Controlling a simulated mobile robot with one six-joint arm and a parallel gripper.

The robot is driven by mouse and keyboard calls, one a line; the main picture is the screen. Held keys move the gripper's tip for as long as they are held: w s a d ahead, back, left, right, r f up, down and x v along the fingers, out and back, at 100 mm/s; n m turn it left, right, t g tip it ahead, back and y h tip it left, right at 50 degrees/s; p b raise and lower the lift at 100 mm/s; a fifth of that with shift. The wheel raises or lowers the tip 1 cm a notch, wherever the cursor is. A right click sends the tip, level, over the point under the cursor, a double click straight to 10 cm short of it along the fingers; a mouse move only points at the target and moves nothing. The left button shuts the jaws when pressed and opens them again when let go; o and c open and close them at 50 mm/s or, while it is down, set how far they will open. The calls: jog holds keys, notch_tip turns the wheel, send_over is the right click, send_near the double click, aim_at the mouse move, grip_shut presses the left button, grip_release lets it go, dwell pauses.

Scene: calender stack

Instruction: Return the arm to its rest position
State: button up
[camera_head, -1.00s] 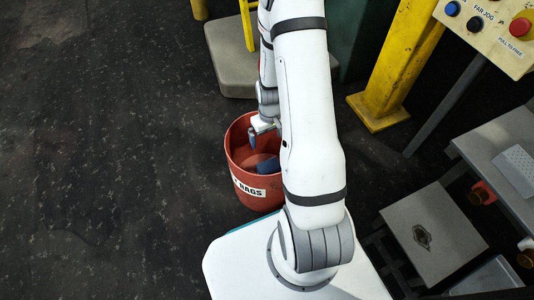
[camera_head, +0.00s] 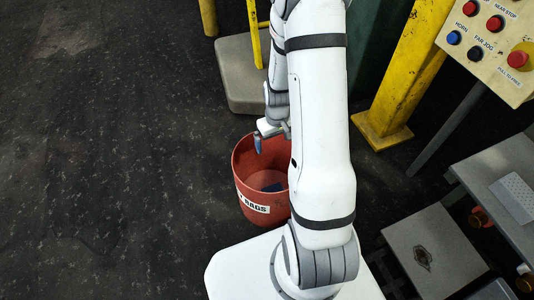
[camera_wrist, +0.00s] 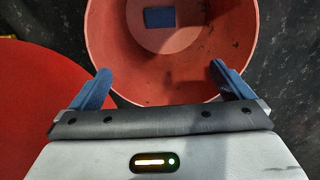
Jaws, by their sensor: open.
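My gripper (camera_wrist: 165,88) is open, its two blue fingers spread apart with nothing between them in the wrist view. In the head view my gripper (camera_head: 259,146) hangs over the upper rim of the red bin, partly hidden behind my own arm. The red bin (camera_head: 250,189) bears a rags label and stands on the floor beside my base. A blue piece (camera_wrist: 159,17) lies on the bin's floor in the wrist view, apart from the fingers. My white arm reaches up from my base, bent down at the wrist.
A yellow post (camera_head: 397,75) stands right of the arm, with a control panel (camera_head: 488,45) at top right. A grey block (camera_head: 240,75) lies behind the bin. A grey bench (camera_head: 503,175) and a low box (camera_head: 432,255) stand at right. The left floor is clear.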

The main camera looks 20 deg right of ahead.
jog(key=s+a+r+t+p, duration=0.1)
jog(key=s+a+r+p, duration=0.2)
jog(key=r+p, duration=0.7)
jog(key=s+a+r+p, duration=0.3)
jog(key=s+r+p, duration=0.3)
jog(key=r, duration=2.3)
jog(key=s+a+r+t+p, duration=0.1)
jog(key=s+a+r+p, duration=0.2)
jog(key=r+p, duration=1.3)
notch_tip(320, 180, up, 4)
jog(key=shift+s+f+m+t, duration=0.3)
jog(key=shift+s+m, duration=0.1)
jog(key=shift+s, duration=0.85)
jog(key=shift+c, duration=0.4)
